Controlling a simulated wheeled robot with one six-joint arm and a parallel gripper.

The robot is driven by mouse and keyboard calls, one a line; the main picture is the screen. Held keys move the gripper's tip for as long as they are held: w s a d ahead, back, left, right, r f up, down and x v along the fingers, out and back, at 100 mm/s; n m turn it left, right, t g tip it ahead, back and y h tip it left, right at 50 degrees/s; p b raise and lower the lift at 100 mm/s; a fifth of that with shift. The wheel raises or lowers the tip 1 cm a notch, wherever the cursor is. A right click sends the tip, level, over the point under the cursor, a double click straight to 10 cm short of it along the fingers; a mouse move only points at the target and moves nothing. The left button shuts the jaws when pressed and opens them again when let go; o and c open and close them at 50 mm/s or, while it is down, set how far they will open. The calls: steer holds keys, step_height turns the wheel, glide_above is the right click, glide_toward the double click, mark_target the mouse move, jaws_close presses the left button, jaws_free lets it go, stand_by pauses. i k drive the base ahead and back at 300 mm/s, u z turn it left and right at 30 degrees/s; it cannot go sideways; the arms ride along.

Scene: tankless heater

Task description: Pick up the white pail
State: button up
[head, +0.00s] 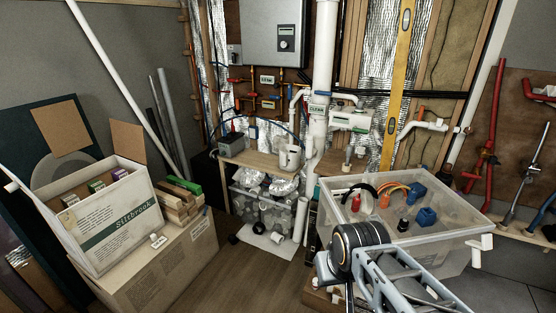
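A white pail (290,158) stands upright on a small wooden bench (252,160) near the middle of the head view. It is small in the picture, close to the thick white vertical pipe, and I cannot make out its handle clearly. My arm shows at the lower right, with its dark round joint in front of a clear plastic tub. My gripper is not visible in this view, so its opening and its distance from the pail are hidden.
The clear tub (455,222) holding fittings stands at the right. An open box (105,225) sits on a larger carton (165,268) at the left. A clear bin (247,203) is under the bench. A white pipe (318,70) rises beside it. Bare floor (240,275) lies between.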

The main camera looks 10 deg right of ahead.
mark_target(290, 155)
steer(key=u, duration=0.45)
steer(key=i, duration=2.9)
steer(key=z, duration=0.8)
steer(key=i, duration=0.65)
steer(key=z, duration=0.4)
